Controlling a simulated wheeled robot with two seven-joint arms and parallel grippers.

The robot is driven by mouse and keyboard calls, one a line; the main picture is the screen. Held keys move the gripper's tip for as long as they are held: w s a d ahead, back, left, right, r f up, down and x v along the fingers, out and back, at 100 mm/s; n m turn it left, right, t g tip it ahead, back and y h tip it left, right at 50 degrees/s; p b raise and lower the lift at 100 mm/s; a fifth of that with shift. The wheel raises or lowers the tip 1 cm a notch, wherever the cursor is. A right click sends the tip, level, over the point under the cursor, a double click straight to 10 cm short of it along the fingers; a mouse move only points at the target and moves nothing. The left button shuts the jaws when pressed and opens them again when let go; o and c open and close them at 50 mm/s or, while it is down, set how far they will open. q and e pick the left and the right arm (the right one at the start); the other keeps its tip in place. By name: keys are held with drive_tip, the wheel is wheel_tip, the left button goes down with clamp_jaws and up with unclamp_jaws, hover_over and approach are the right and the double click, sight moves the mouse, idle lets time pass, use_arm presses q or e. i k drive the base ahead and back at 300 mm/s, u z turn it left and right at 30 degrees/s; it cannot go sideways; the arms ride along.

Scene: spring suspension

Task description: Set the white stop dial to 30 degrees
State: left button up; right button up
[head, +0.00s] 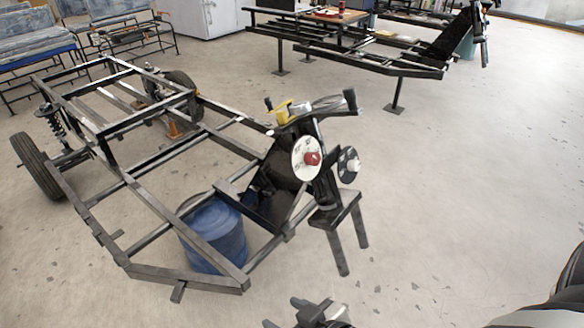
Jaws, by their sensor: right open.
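The white stop dial (299,166) is a round white disc with dark marks and a red knob (312,159) near its middle. It sits on the front column of the vehicle frame, below the handlebar. Its marks are too small to read, so I cannot tell its angle. My right gripper (286,313) is at the bottom edge, partly cut off. It is open and empty, well below the dial and apart from it. My left gripper is not in view.
A black dial (349,166) is just right of the white one. The metal frame (190,275) fills the left, with a blue barrel (215,240) inside it. A stool (335,215) stands below the dials. A second frame (370,58) is at the back. Floor at right is clear.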

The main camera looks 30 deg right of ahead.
sight(353, 165)
drive_tip(key=z, duration=1.4)
drive_tip(key=k, duration=0.6)
drive_tip(key=z, duration=0.5)
drive_tip(key=i, duration=0.95)
drive_tip(key=u, duration=0.6)
drive_tip(key=i, duration=0.65)
drive_tip(key=u, duration=0.55)
